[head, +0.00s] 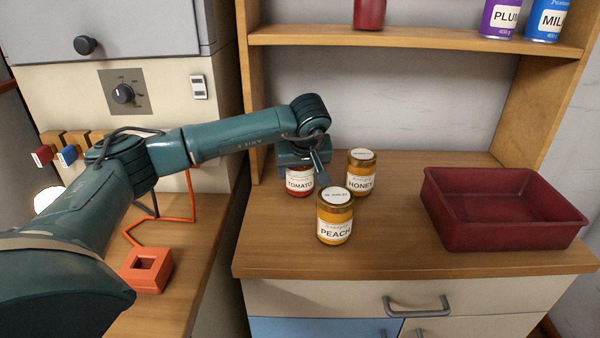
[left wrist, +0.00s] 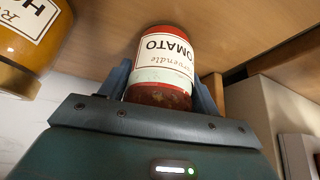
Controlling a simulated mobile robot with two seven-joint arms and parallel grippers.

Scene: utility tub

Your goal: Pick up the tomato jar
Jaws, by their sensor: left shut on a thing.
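The tomato jar (head: 299,184) is red with a white label. It stands on the wooden counter behind and left of the peach jar, partly hidden by my arm. My left gripper (head: 304,168) is shut on the tomato jar. In the left wrist view the jar (left wrist: 160,60) appears upside down between the two blue-grey fingers of the left gripper (left wrist: 162,85). I cannot tell whether the jar is touching the counter. My right gripper is not in view.
The peach jar (head: 335,222) stands close in front, and the honey jar (head: 361,174) close to the right; honey also shows in the left wrist view (left wrist: 28,35). A dark red tub (head: 505,235) sits at the right. A shelf (head: 420,38) with cans runs above.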

